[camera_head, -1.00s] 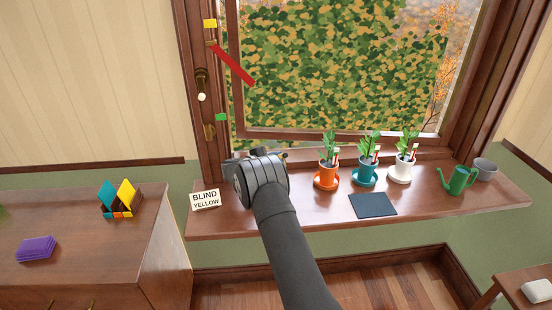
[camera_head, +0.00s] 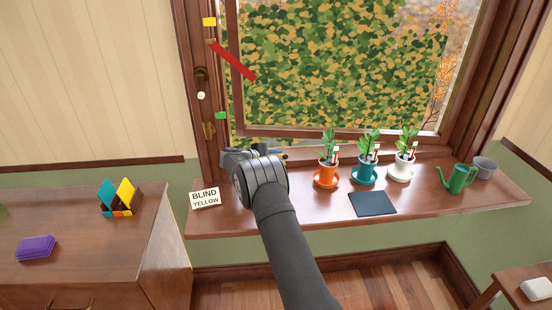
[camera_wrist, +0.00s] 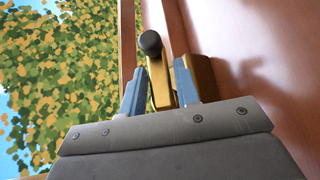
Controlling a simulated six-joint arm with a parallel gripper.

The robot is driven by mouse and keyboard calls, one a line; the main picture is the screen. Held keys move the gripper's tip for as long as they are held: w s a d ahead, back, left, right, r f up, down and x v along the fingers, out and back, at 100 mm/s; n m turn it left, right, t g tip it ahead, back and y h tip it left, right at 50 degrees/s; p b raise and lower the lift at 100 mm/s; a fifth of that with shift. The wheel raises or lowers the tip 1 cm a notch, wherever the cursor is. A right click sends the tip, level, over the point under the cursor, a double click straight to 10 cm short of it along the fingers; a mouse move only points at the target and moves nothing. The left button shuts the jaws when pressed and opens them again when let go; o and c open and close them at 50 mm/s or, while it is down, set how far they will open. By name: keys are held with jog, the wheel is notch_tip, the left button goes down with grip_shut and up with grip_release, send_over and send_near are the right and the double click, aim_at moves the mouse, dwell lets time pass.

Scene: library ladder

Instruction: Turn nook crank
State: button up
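My gripper (camera_wrist: 161,92) is low at the left end of the window sill, beside the frame. In the wrist view its two blue-grey fingers flank a brass crank (camera_wrist: 160,84) with a dark round knob (camera_wrist: 150,42). In the head view my wrist hides the crank. A red pointer (camera_head: 233,60) pivots on the left window frame and slopes down to the right. A yellow marker (camera_head: 209,22) is above it and a green marker (camera_head: 220,116) below. A sign (camera_head: 205,198) reads "BLIND YELLOW".
Orange (camera_head: 326,176), teal (camera_head: 364,174) and white (camera_head: 400,171) plant pots stand on the sill, right of my gripper. A cabinet (camera_head: 150,225) stands at left.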

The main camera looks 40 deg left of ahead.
jog(key=shift+o, duration=0.9)
jog(key=v, duration=1.7)
jog(key=shift+s, duration=0.25)
jog(key=shift+a, duration=0.1)
